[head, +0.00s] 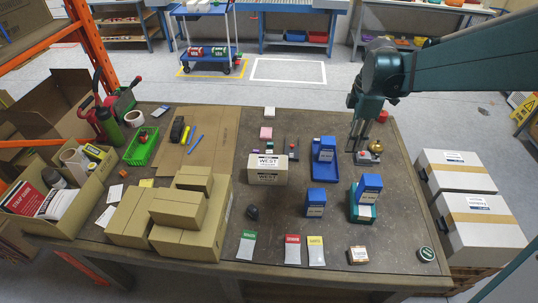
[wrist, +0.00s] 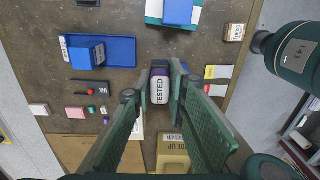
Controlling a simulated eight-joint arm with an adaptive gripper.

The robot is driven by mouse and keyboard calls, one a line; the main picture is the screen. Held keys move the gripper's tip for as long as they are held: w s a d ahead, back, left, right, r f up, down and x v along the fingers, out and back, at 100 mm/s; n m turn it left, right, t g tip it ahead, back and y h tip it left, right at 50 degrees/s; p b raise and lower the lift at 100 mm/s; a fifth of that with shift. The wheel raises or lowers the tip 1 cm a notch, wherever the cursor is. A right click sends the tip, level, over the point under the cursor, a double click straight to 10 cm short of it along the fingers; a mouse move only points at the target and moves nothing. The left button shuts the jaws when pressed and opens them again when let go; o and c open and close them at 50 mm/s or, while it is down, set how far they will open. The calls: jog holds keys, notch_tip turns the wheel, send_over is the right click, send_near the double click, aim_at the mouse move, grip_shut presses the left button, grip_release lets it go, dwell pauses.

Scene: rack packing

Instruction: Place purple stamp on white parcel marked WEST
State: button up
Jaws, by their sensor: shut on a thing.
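In the wrist view my gripper (wrist: 160,82) is shut on the purple stamp (wrist: 159,72), which has a white face lettered TESTED. The stamp cannot be made out clearly in the head view. In the wrist view my fingers hide most of the parcel's area.
A blue tray (head: 336,177) holding a blue box lies between the parcel and my gripper. A blue box (head: 316,203) and a teal tray (head: 361,213) stand nearer the front. Stacked cartons (head: 180,212) stand left of the parcel. A dark mouse-like object (head: 252,212) lies in front.

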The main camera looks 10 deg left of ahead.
jog(key=w+a+p, duration=0.3)
jog(key=w+a, duration=0.3)
jog(key=a, duration=0.8)
jog(key=p, duration=0.2)
send_over(268, 161)
notch_tip(268, 161, down, 7)
jog(key=shift+s+f+m, duration=0.1)
jog(key=shift+f+m, duration=0.2)
jog(key=shift+f, duration=0.25)
jog(key=shift+f, duration=3.15)
jog(key=shift+f, duration=1.85)
jog(key=shift+f, duration=0.15)
